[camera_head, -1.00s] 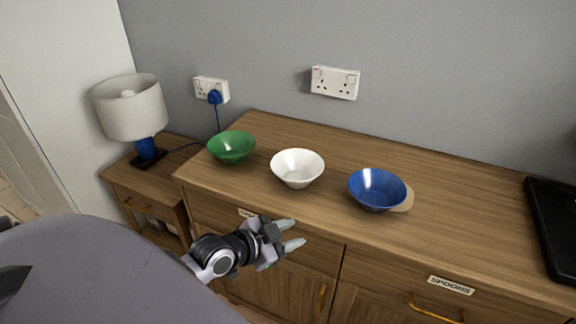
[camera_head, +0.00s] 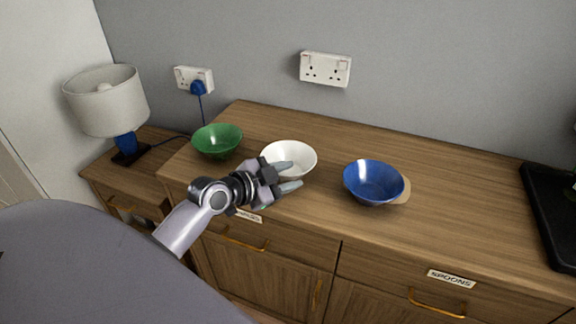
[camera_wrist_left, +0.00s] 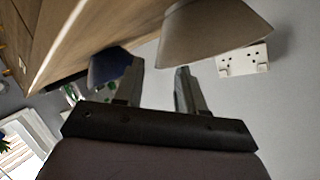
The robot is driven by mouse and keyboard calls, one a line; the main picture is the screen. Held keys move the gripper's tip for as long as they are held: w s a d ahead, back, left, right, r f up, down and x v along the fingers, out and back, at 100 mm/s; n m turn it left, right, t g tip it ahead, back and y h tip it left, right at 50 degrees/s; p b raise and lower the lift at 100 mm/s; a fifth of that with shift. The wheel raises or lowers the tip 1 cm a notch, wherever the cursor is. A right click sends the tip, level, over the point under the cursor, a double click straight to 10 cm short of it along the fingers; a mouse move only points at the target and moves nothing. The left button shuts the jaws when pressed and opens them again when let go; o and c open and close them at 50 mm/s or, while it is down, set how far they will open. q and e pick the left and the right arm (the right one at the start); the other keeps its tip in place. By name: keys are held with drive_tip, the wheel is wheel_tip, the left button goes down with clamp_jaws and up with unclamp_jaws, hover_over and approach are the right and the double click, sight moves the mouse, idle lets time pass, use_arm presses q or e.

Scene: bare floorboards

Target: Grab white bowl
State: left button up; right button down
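The white bowl (camera_head: 300,154) stands upright on the wooden sideboard top, between the green bowl (camera_head: 217,141) and the blue bowl (camera_head: 375,182). My left gripper (camera_head: 288,176) is open and empty at the near side of the white bowl, overlapping its front left part in the head view; contact cannot be told. In the left wrist view, the white bowl (camera_wrist_left: 212,30) looks shaded and lies just beyond one open finger, not between the fingers. The blue bowl also shows there, farther off (camera_wrist_left: 108,66). My right gripper is not in view.
A beige round object (camera_head: 403,191) lies partly under the blue bowl. A lamp (camera_head: 107,103) stands on a lower table at left. A black tray-like object (camera_head: 553,220) is at the right. The sideboard is clear between it and the blue bowl.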

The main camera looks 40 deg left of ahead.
sight(307, 171)
use_arm(q)
drive_tip(key=shift+x, duration=2.15)
drive_tip(key=shift+r, duration=0.1)
clamp_jaws()
drive_tip(key=shift+a, duration=0.1)
